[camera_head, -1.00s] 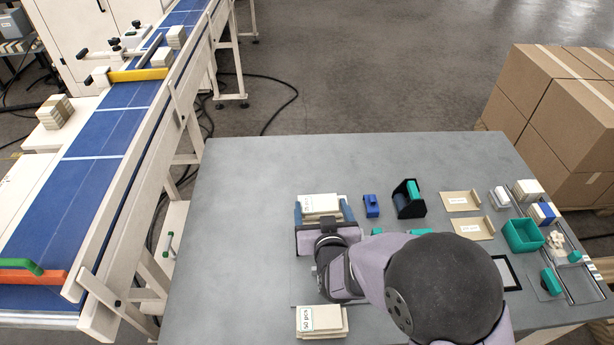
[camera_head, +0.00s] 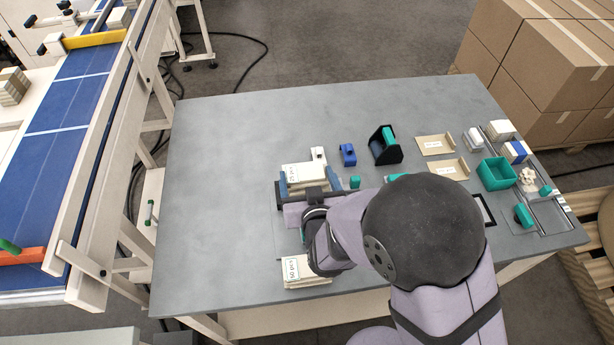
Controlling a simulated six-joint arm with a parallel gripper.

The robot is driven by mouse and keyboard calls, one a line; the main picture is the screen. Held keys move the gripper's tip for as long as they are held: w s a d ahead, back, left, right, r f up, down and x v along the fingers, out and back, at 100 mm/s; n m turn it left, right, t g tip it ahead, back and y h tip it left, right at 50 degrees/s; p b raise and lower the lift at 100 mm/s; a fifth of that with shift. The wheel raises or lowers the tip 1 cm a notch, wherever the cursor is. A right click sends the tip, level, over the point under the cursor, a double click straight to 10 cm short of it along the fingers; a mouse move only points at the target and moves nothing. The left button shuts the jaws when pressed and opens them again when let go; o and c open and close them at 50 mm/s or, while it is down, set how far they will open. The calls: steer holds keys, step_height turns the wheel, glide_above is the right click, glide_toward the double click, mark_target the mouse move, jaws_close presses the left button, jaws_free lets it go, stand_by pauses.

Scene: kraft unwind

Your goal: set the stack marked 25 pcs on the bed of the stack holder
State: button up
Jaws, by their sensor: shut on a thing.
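The pale stack marked 25 pcs (camera_head: 303,173) is between the blue fingers of my gripper (camera_head: 309,181), left of the table's middle. My gripper is shut on it, with one finger at each side. The label faces up at its left end. I cannot tell whether the stack touches the table. My arm covers the area to its right and front. I cannot pick out the stack holder or its bed with certainty; it may be partly hidden by my arm. A second stack, marked 50 pcs (camera_head: 293,270), lies near the table's front edge.
A small pale piece (camera_head: 318,155) and a blue block (camera_head: 347,154) stand just behind the held stack. A black-and-teal dispenser (camera_head: 384,145), kraft pieces (camera_head: 436,145) and a teal bin (camera_head: 496,173) are farther right. The grey table's (camera_head: 225,150) left part is clear.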

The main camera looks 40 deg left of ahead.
steer(key=shift+f+b, duration=1.6)
steer(key=shift+f, duration=0.65)
steer(key=shift+f+b, duration=0.65)
steer(key=shift+b, duration=0.15)
stand_by(0.6)
steer(key=o, duration=1.2)
steer(key=shift+r, duration=0.15)
steer(key=shift+r+p, duration=3.2)
steer(key=shift+r, duration=0.7)
